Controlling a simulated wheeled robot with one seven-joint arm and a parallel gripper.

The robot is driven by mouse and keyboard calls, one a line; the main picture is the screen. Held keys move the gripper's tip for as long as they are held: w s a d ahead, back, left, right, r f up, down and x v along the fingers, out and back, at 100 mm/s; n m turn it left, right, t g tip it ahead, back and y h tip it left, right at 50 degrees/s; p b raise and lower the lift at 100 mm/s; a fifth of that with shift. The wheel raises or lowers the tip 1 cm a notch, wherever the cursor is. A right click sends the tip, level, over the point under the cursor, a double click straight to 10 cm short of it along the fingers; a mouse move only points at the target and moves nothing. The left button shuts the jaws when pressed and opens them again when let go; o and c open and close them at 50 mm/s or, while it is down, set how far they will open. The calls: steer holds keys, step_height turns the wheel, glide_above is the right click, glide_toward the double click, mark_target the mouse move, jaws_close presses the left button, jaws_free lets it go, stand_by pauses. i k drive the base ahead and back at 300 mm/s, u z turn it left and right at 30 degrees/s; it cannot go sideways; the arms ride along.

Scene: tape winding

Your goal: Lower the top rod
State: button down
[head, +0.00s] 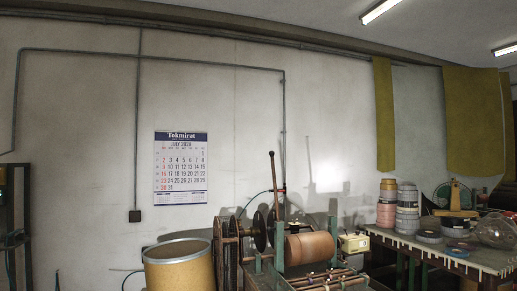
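A winding machine with a wide brown roll (311,247) stands at the bottom centre of the head view. Dark round discs (259,231) sit left of the roll. A thin brown rod (274,185) rises steeply above the machine, its upper end tilted slightly left. Several roughly level rods (325,279) lie at the machine's front, cut off by the lower picture edge. I cannot tell from this view which of these is the top rod. My gripper is not in view.
A tan drum (180,268) stands close left of the machine. A table (485,258) at the right holds stacked tape rolls (407,208), flat rolls and a clear rounded object (497,231). A calendar (181,168) hangs on the back wall.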

mark_target(271, 153)
steer(key=u, duration=0.7)
steer(key=i, duration=2.4)
steer(key=z, duration=0.85)
